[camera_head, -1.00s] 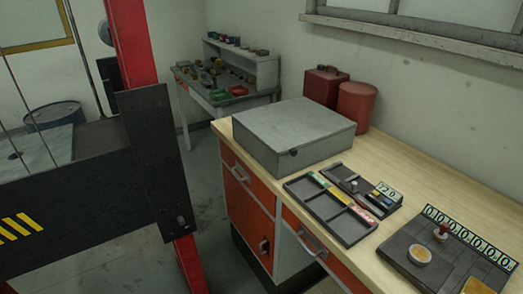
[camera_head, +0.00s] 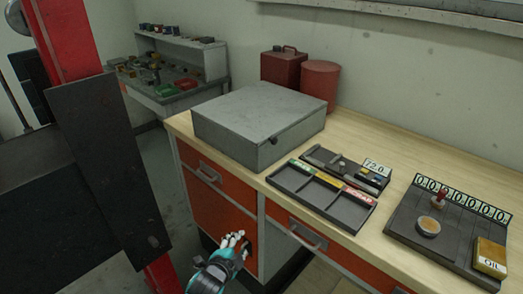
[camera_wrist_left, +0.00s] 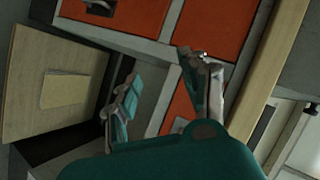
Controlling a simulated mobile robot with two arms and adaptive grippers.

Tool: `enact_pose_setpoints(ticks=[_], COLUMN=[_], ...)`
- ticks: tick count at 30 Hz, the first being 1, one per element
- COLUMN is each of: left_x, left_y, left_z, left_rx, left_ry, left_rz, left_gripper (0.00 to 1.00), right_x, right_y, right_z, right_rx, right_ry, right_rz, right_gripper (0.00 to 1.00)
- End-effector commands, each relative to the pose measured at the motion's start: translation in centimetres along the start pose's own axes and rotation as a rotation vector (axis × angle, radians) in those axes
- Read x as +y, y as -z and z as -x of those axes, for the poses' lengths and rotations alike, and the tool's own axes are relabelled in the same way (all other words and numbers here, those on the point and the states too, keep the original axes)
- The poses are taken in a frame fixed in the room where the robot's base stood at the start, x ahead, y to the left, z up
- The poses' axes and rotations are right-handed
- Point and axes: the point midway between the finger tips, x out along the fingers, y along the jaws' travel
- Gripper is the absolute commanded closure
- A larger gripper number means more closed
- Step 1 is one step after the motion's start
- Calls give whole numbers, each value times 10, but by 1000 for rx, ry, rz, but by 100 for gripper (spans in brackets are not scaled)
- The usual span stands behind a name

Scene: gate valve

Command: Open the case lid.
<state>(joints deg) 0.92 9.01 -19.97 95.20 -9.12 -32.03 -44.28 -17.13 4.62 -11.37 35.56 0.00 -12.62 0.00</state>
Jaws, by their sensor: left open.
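The grey metal case (camera_head: 258,122) stands shut on the wooden workbench, its lid (camera_head: 258,103) flat on top. A small dark latch (camera_head: 273,139) shows near its front right corner. My left gripper (camera_head: 236,240) is in front of the orange cabinet doors, below the bench top and below the case, touching nothing that I can make out. In the left wrist view its two fingers (camera_wrist_left: 163,80) are spread apart with nothing between them. The case is not clearly seen in that view. My right gripper is in neither view.
A divided dark tray (camera_head: 320,195) and a small tray with a "720" tag (camera_head: 345,168) lie right of the case. A number board (camera_head: 450,225) with an oil box (camera_head: 490,257) is further right. A red can (camera_head: 284,66) stands behind. A dark beam (camera_head: 110,160) is at left.

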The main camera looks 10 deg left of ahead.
Motion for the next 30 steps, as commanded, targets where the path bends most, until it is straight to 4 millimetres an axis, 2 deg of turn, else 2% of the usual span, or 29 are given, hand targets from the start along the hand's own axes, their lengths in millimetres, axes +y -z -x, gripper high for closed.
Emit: enact_pose_setpoints(ticks=[1,3,6,9,13,17,20,30], left_x=[-42,-92,-142,-171,-186,-193,-201,-230], left_y=[29,64,99,120,131,135,140,159], left_z=[9,32,69,97,111,102,86,19], left_rx=[54,101,141,159,165,166,165,166], left_ry=[93,202,329,412,456,460,459,458], left_rz=[-87,-205,-332,-411,-452,-453,-453,-450], left_gripper=[55,55,55,55,55,55,55,55], right_x=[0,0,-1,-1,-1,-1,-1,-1], right_y=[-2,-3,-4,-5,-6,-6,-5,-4], right_z=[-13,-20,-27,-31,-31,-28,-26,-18], right_rx=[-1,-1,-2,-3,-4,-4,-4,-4], right_ry=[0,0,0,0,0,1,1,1], right_rz=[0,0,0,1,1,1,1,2], right_gripper=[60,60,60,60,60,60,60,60])
